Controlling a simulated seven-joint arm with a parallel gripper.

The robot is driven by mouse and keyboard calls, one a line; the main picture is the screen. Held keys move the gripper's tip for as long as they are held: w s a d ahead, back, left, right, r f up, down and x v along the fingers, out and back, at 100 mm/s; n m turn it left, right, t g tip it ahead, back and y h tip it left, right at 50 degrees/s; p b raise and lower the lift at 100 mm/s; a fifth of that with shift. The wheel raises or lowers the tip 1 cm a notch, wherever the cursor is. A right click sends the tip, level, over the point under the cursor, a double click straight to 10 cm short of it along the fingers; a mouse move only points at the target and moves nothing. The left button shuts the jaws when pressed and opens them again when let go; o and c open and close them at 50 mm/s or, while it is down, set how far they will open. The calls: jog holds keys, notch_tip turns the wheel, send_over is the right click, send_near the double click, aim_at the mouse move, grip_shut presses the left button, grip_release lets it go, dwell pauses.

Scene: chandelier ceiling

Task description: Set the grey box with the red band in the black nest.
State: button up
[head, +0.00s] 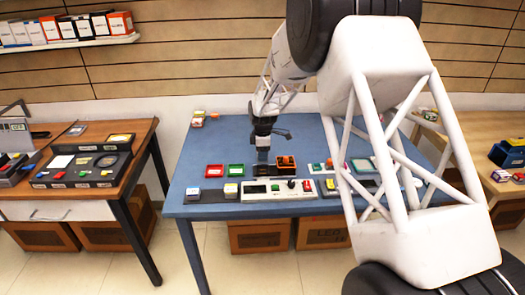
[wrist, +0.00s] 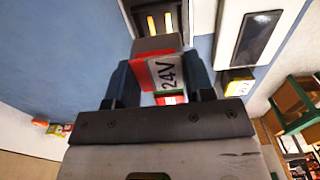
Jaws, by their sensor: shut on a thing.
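The grey box with the red band (wrist: 155,45) is between the fingers of my gripper (wrist: 158,68) in the wrist view, with a white "24V" label on its side. My gripper is shut on it. In the head view my gripper (head: 263,150) points down over the middle of the blue table, and the box is too small there to make out clearly. A dark frame with yellow strips inside, which looks like the black nest (wrist: 138,20), lies just beyond the box in the wrist view. I cannot tell whether the box touches it.
An orange block (head: 285,161) stands right beside my gripper. A white panel device (head: 258,196) lies in front.

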jog(key=shift+f, duration=1.7)
jog(key=shift+f, duration=1.1)
dwell(1.8)
jog(key=o, duration=1.4)
jog(key=shift+r, duration=0.1)
jog(key=shift+r, duration=3.65)
